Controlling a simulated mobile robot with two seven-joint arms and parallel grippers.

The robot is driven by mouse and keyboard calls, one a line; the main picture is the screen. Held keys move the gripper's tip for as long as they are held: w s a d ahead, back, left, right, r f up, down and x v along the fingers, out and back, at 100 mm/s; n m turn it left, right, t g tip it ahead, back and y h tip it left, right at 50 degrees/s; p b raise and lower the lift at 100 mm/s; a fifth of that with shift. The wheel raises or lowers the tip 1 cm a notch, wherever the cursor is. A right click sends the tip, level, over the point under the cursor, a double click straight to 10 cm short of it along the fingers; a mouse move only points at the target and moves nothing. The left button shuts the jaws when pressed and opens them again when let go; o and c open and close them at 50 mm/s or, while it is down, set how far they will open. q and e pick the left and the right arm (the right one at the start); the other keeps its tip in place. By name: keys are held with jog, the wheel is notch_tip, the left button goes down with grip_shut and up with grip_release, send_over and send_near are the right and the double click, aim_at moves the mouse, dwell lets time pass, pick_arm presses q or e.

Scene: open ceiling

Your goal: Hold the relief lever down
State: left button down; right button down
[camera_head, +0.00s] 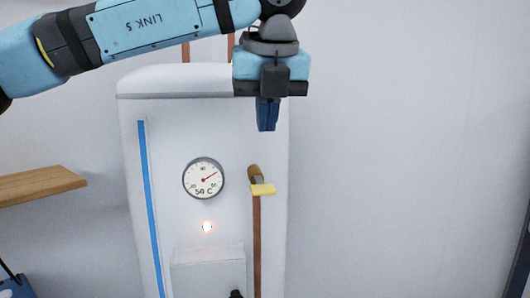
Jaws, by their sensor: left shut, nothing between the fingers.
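The relief lever (263,189) is a small yellow tab on a brass valve (255,174) on the right part of the white tank's front. A copper pipe (257,245) runs straight down below it. My left gripper (266,128) is shut and empty, fingers pointing down. In the picture it is above the lever, with a clear gap between fingertips and lever. How far it stands in front of the tank is hard to tell. My right gripper is not in view.
The white tank (180,120) carries a dial gauge (203,178), a blue vertical strip (150,210), a glowing light (207,227) and a lower box (208,272). A wooden shelf (40,186) juts in at left. The wall right of the tank is bare.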

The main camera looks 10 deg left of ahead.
pick_arm(q)
jog(key=shift+w+v, duration=0.15)
jog(key=shift+v, duration=0.7)
jog(key=shift+w+v, duration=0.2)
jog(key=shift+v, duration=0.7)
jog(key=shift+a+r, duration=0.1)
jog(key=shift+a, duration=0.05)
